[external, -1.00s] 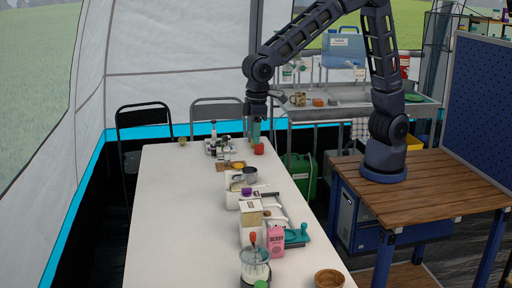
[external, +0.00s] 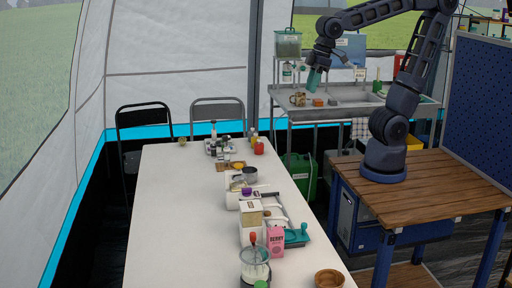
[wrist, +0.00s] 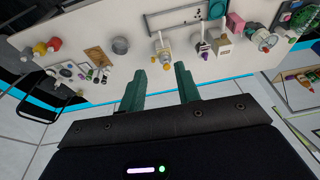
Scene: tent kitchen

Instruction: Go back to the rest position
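My gripper (external: 315,80) hangs in the air in front of the sink counter, right of and above the far end of the white table. In the wrist view my gripper (wrist: 159,84) shows two green fingers spread apart with nothing between them. My arm rises from its base on the wooden bench and bends over toward the left.
The white table (external: 170,215) bears a red container (external: 259,147), a grey pot (external: 250,174), a pink carton (external: 275,241), a blender (external: 255,267) and a wooden bowl (external: 329,279). The sink counter (external: 345,108) stands behind. The wooden bench (external: 440,185) is largely bare.

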